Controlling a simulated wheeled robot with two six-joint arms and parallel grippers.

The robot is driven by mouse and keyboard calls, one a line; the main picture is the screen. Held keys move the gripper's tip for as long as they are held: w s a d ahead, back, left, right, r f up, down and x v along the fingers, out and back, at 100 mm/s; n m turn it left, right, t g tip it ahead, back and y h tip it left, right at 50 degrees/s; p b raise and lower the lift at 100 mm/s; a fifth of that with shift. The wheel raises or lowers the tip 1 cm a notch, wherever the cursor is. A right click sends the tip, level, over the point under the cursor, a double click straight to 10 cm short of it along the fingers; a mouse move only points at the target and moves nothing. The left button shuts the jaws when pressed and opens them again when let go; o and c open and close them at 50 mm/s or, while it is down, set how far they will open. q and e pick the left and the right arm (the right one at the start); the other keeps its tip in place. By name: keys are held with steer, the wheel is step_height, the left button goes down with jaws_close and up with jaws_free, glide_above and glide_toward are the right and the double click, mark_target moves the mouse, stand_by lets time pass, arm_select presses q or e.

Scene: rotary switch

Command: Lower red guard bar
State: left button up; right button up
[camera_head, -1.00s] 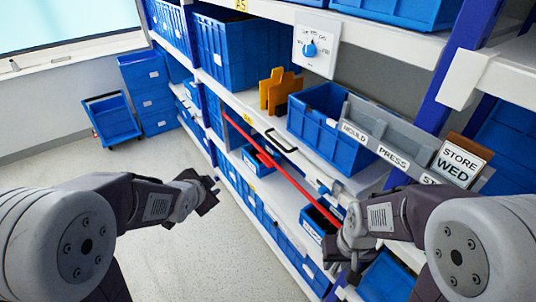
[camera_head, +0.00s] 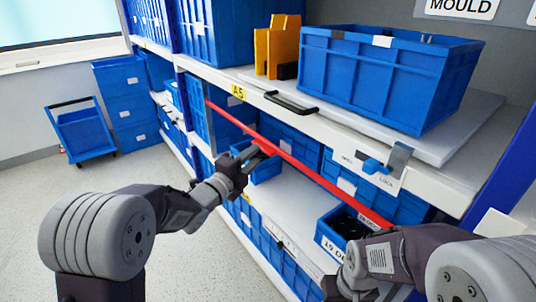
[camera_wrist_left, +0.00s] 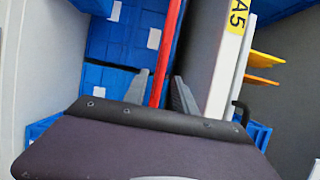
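The red guard bar (camera_head: 322,179) runs slantwise across the front of a shelf bay, below the shelf edge. In the left wrist view the bar (camera_wrist_left: 169,50) shows as a red strip in line with the gap between my left gripper's two fingers (camera_wrist_left: 160,84). The fingers are apart, one on each side of the strip. In the head view my left gripper (camera_head: 250,157) is just below the bar's left half; I cannot tell whether it touches. My right gripper (camera_head: 342,284) is low near the bar's right end, partly hidden, its fingers unclear.
A blue lever (camera_head: 374,166) with a metal bracket (camera_head: 398,158) sits on the shelf edge beside a "Lock" label. A black handle (camera_head: 290,102) is on the shelf edge. A large blue bin (camera_head: 385,85) stands above. Blue boxes fill the bay below. Open floor lies left.

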mark_target(267, 144)
arm_select(q)
steer(key=x, duration=0.9)
steer(key=shift+r, duration=0.1)
jaws_close()
stand_by(1.1)
